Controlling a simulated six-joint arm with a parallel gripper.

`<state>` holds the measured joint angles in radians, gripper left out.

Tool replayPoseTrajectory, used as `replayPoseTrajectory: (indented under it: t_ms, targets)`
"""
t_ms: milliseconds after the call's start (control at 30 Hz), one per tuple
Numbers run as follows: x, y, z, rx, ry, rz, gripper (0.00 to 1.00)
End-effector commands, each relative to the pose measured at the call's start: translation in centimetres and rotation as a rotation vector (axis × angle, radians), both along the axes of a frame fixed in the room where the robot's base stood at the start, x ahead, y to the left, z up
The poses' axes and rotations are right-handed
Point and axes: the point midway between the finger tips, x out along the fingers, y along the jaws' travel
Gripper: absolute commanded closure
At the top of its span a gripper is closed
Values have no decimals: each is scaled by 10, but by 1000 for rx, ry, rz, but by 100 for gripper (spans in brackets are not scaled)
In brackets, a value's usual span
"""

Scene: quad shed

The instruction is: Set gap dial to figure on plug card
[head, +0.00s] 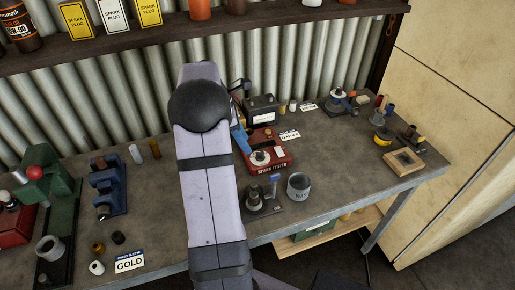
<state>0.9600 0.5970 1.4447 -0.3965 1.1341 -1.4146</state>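A red device lettered like "SPARK TESTER" (270,166) sits mid-bench, just right of my arm, with a round white dial face (261,158) on top. Another round pale dial (339,95) sits on a dark unit at the back right. I cannot tell which is the gap dial, and their figures are too small to read. Small white cards stand behind the red device (289,134) and farther back (308,106); their print is unclear. A card reading "GOLD" (129,262) stands at the front left. My arm fills the middle; my gripper is hidden behind it.
A green press with a red knob (36,174) and a blue fixture (107,188) stand left. A grey cup (298,186) and dark post stand (262,199) are at the front edge. A wooden block (404,162) lies right. A shelf (110,45) with spark plug boxes runs above.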

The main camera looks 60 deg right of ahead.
Motion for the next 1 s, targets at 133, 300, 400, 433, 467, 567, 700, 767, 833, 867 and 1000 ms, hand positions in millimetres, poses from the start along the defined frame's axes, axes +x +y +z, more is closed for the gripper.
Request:
replayPoseTrajectory:
  t_ms: [133, 300, 400, 433, 467, 567, 700, 767, 833, 867, 1000]
  targets:
    - [-10, -18, 4, -24, 23, -2, 61]
    - [-11, -21, 3, -29, 26, 0, 61]
    - [-13, -21, -1, -27, 26, 0, 61]
    - [-14, -22, -3, -27, 26, 0, 61]
    - [-14, -22, -5, -27, 26, -2, 61]
    - [-18, -24, -16, -25, 27, -2, 61]
    - [-24, -29, -33, -25, 26, -2, 61]
    - [-26, -30, -40, -26, 26, -1, 61]
    - [-28, -32, -47, -25, 26, -2, 61]
    - [-29, -33, -50, -26, 25, -2, 61]
    - [-32, -35, -60, -26, 24, -1, 61]
